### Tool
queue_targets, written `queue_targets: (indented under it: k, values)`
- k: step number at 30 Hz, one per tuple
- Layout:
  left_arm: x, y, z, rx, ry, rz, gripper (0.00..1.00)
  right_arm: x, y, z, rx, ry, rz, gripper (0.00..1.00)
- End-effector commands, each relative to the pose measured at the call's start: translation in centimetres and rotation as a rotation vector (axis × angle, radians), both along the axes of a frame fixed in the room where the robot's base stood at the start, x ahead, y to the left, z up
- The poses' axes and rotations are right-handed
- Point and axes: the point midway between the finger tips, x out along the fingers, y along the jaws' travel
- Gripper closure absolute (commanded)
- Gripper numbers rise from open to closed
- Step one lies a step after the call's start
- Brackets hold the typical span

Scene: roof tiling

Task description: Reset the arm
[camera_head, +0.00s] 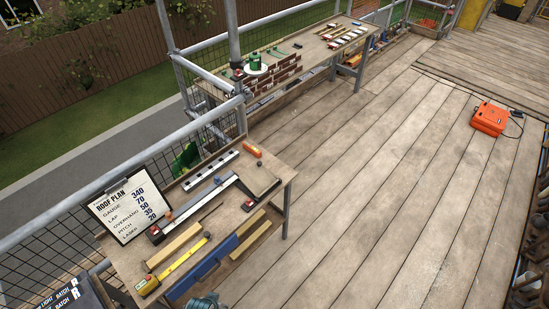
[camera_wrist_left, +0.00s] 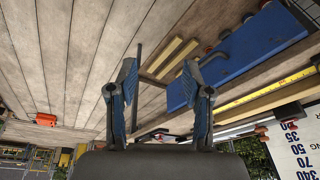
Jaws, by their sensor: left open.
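My left gripper (camera_wrist_left: 159,75) shows in the left wrist view with its two blue-grey fingers spread apart. Nothing is between the fingers. The wrist view is tilted nearly upside down, with the deck planks beyond the fingers and the tool bench off to the right. My right gripper is in neither view.
An orange case (camera_head: 489,118) sits on the deck. The deck (camera_head: 370,180) is mostly clear.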

Motion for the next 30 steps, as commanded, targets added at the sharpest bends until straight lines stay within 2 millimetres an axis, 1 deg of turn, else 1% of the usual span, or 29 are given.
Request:
queue_targets:
  k: [1,2,5,8,9,11,12,14,15,17,18,20,21,24,27,30]
  values:
    - [0.0,0.0,-1.9,0.000,0.010,-0.001,0.50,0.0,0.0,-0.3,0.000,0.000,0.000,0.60]
    - [0.1,-0.1,-3.0,0.001,0.014,-0.002,0.50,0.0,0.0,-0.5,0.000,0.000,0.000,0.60]
    - [-0.1,-0.1,-7.0,0.002,0.030,-0.005,0.50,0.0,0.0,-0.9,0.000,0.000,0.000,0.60]
    - [-0.7,-0.1,-11.8,0.003,0.049,-0.008,0.50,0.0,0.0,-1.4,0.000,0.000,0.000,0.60]
    - [-1.1,-0.1,-14.1,0.003,0.058,-0.011,0.50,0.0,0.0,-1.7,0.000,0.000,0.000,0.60]
    - [-2.2,0.1,-18.0,0.005,0.073,-0.012,0.50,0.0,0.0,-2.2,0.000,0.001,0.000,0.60]
    - [-3.2,0.2,-20.8,0.006,0.086,-0.014,0.50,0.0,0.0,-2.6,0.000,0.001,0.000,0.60]
    - [-5.0,0.5,-24.8,0.008,0.103,-0.018,0.50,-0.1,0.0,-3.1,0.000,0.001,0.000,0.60]
    - [-6.4,0.7,-27.3,0.009,0.115,-0.021,0.50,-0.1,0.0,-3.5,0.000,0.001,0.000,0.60]
    - [-8.7,1.0,-30.7,0.011,0.130,-0.025,0.50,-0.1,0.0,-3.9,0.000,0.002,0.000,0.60]
    - [-10.4,1.3,-32.7,0.012,0.140,-0.027,0.50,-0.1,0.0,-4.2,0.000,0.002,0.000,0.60]
    - [-12.8,1.7,-35.1,0.014,0.154,-0.030,0.50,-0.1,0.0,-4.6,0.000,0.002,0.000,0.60]
    - [-14.4,2.0,-36.5,0.016,0.163,-0.033,0.50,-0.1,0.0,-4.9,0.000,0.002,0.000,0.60]
    - [-17.7,2.7,-38.7,0.018,0.179,-0.036,0.50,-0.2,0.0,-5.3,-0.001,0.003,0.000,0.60]
    - [-19.7,3.1,-39.8,0.019,0.186,-0.039,0.50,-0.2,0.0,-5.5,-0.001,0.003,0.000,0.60]
    - [-20.8,3.3,-40.1,0.021,0.190,-0.041,0.50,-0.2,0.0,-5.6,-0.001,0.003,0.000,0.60]
